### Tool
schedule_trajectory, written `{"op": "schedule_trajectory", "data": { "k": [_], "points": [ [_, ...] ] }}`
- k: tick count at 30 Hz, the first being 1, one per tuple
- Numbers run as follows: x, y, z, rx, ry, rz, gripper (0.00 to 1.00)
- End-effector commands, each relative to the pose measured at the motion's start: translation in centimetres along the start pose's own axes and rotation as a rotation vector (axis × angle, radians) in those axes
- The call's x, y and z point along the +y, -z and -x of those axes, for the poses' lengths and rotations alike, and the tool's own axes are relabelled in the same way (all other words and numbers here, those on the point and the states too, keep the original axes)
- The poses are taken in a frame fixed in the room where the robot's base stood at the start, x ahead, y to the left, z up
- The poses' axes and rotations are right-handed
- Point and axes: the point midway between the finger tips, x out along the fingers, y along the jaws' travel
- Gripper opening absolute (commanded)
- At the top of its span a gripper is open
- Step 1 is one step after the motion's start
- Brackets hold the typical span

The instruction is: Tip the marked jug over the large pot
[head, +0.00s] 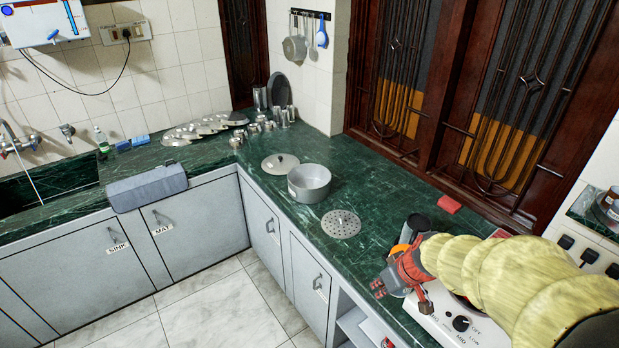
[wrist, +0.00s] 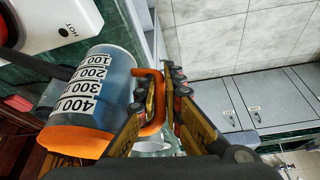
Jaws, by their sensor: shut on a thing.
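The marked jug (wrist: 95,95) is a clear cylinder with a bluish look, black marks from 100 to 400, an orange band and an orange handle. My gripper (wrist: 163,95) is shut on that handle in the wrist view. In the head view my gripper (head: 390,278) is beside the hob at the counter's front edge and hides most of the jug; only a bit of orange (head: 400,248) shows. I cannot tell its tilt. The large pot (head: 310,186) is a grey, open metal pot on the green counter, to the left of and beyond my gripper, apart from the jug.
A perforated lid (head: 341,224) lies between the pot and my gripper. A plain lid (head: 281,163) lies behind the pot. A white hob (head: 460,322) is under my arm. A dark cylinder (head: 418,223) and a red block (head: 449,204) are near the window.

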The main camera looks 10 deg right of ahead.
Motion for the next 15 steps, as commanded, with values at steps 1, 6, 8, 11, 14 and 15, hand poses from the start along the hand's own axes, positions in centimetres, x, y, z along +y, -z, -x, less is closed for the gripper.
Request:
{"op": "schedule_trajectory", "data": {
  "k": [1, 6, 8, 11, 14, 15],
  "points": [
    [-0.4, 0.2, -0.7, 0.0, -0.002, -0.001, 0.0],
    [-2.1, 1.1, -4.4, -0.003, -0.013, -0.032, 0.0],
    [-3.0, 1.5, -6.1, -0.004, -0.019, -0.047, 0.0],
    [-4.6, 2.4, -9.6, -0.005, -0.033, -0.079, 0.0],
    [-5.8, 3.1, -12.5, -0.003, -0.047, -0.109, 0.0],
    [-6.3, 3.4, -13.5, -0.004, -0.051, -0.12, 0.0]
  ]
}}
